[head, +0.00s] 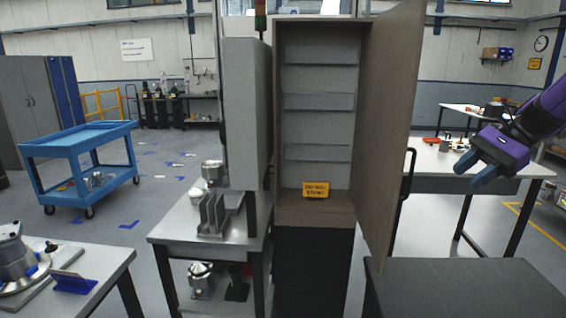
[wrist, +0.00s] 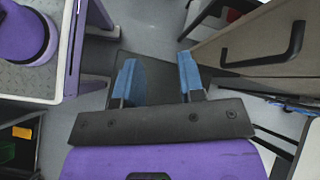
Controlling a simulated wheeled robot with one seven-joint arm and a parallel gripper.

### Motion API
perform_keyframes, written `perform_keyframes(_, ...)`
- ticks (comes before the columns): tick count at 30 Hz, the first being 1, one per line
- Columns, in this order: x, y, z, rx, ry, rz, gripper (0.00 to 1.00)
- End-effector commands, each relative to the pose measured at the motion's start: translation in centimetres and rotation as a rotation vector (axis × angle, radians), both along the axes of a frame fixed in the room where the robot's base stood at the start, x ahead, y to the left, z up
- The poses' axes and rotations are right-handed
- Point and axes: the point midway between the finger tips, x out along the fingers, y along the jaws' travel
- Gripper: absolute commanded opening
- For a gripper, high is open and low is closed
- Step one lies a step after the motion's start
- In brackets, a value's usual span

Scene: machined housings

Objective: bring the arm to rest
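My gripper (head: 478,170) is at the right of the head view, held in the air with its blue fingers pointing left and down. In the wrist view my gripper (wrist: 158,82) has its two blue fingers spread apart with nothing between them. Below the fingers in that view is a dark flat surface and grey floor. My purple arm enters from the right edge of the head view.
A tall grey cabinet (head: 315,215) stands open, its door (head: 390,120) swung right; the door handle (wrist: 290,47) shows in the wrist view. A dark table (head: 470,285) is at the lower right. A blue cart (head: 75,140) stands left on open floor.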

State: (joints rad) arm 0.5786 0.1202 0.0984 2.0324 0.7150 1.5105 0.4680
Motion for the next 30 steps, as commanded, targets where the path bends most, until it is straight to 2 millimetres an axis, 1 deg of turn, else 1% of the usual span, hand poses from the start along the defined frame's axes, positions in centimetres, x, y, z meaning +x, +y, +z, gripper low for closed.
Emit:
perform_keyframes(1,-1.2,1.5,0.5,-0.06,-0.037,0.047,0.36)
perform_keyframes(3,-2.8,2.9,0.9,-0.138,-0.088,0.108,0.36)
perform_keyframes(6,-5.1,4.6,1.3,-0.25,-0.164,0.198,0.36)
perform_keyframes(12,-9.7,7.0,1.9,-0.46,-0.331,0.382,0.36)
perform_keyframes(18,-14.0,8.3,2.1,-0.654,-0.515,0.571,0.36)
perform_keyframes(24,-17.9,8.8,2.0,-0.833,-0.712,0.758,0.36)
perform_keyframes(27,-19.3,8.7,1.9,-0.905,-0.795,0.834,0.36)
perform_keyframes(30,-20.2,8.7,1.8,-0.956,-0.859,0.89,0.36)
